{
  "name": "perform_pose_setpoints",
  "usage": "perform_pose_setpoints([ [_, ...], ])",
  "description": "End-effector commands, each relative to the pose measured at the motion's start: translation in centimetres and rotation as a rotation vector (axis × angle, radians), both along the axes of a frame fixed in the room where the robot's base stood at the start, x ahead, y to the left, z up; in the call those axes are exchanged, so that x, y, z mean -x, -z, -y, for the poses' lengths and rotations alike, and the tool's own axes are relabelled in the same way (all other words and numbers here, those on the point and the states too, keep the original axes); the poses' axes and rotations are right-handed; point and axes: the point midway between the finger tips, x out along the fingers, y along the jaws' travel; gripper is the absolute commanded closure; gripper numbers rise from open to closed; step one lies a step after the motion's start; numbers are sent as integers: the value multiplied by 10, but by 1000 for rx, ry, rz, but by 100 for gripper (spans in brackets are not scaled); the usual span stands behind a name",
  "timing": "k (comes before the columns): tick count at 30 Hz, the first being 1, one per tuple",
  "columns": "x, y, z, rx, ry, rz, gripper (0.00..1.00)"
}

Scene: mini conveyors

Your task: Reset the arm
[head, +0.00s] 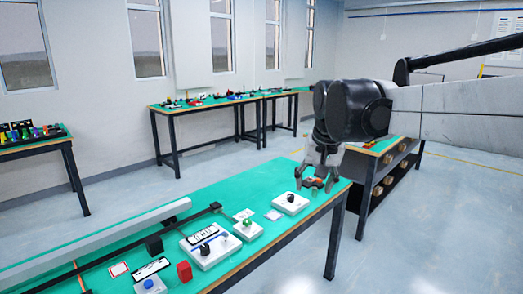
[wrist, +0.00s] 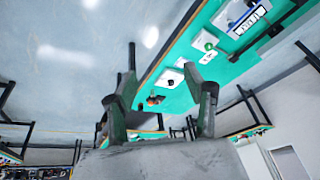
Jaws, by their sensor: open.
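My gripper (head: 316,180) hangs from my arm over the far right end of the green-topped table (head: 225,219) in the head view. Its fingers point down, spread apart. In the wrist view the two dark fingers of my gripper (wrist: 160,92) are clearly apart. A small orange and black thing (wrist: 154,100) appears between them, on or near the table's end; I cannot tell how far below the fingertips it is. I see nothing clamped between the fingers.
The table carries a white unit with a dark knob (head: 291,202), a white box with a green button (head: 248,230), a larger white panel (head: 210,248), a red block (head: 184,271) and a conveyor rail (head: 95,243). A shelf bench (head: 385,172) stands behind my gripper.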

Motion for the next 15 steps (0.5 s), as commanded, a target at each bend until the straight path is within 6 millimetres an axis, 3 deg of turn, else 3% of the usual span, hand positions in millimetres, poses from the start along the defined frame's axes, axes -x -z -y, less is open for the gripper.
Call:
perform_pose_setpoints([
  [1, 17, 1, 6, 3, -4, 13, 53],
  [8, 82, 14, 28, 18, -23, 77, 53],
  [15, 149, 42, 47, 39, -43, 143, 53],
])
